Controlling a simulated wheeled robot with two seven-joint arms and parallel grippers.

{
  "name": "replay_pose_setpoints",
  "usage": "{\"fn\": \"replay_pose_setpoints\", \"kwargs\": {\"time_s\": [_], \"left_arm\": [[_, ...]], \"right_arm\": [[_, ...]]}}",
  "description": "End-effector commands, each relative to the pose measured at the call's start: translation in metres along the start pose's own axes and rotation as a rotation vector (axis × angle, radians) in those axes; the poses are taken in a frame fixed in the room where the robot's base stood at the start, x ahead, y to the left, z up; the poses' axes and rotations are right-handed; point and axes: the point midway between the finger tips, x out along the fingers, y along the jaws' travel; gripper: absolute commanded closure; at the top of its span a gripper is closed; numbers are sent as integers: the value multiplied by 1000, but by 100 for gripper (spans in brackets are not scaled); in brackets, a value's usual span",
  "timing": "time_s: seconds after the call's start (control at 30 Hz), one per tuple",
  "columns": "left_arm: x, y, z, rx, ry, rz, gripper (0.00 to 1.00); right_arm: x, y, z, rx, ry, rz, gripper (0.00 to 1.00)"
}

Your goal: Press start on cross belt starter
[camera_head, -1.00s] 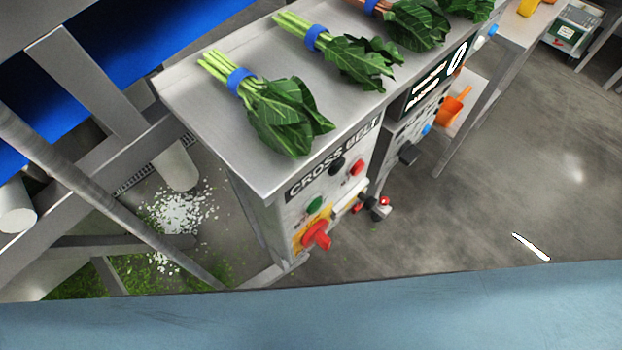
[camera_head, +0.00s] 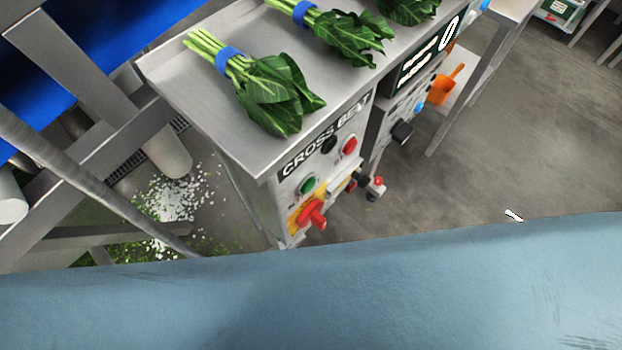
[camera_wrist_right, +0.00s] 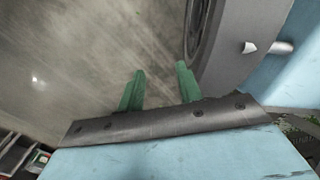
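The cross belt starter (camera_head: 288,208) is a grey box below the metal counter, with a black "CROSS BELT" label (camera_head: 325,135). Its front carries a green button (camera_head: 308,184), a red button (camera_head: 349,146), a black button (camera_head: 328,144) and a red rotary switch on a yellow plate (camera_head: 312,216). My right gripper (camera_wrist_right: 160,82) shows in the right wrist view with its two green fingers apart and nothing between them, above bare floor. Neither gripper shows in the head view. A blue surface, perhaps my own arm, fills the bottom of that view.
Bunches of greens with blue bands (camera_head: 270,85) lie on the metal counter (camera_head: 180,90). A second control box with a display (camera_head: 428,58) stands to the right. Metal frame legs stand at left, beside white and green scraps on the floor (camera_head: 180,200).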

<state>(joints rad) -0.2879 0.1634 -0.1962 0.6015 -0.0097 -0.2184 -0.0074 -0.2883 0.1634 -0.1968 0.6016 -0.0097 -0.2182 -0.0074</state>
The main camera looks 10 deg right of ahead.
Motion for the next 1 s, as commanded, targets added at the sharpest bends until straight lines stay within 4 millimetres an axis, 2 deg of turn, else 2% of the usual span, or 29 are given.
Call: {"fn": "replay_pose_setpoints", "kwargs": {"time_s": [0.27, 0.53, 1.0], "left_arm": [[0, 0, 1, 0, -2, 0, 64], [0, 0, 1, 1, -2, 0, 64], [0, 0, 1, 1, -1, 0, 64]], "right_arm": [[0, 0, 0, 0, 0, 0, 65], [0, 0, 0, 0, 0, 0, 100], [0, 0, 0, 0, 0, 0, 100]]}}
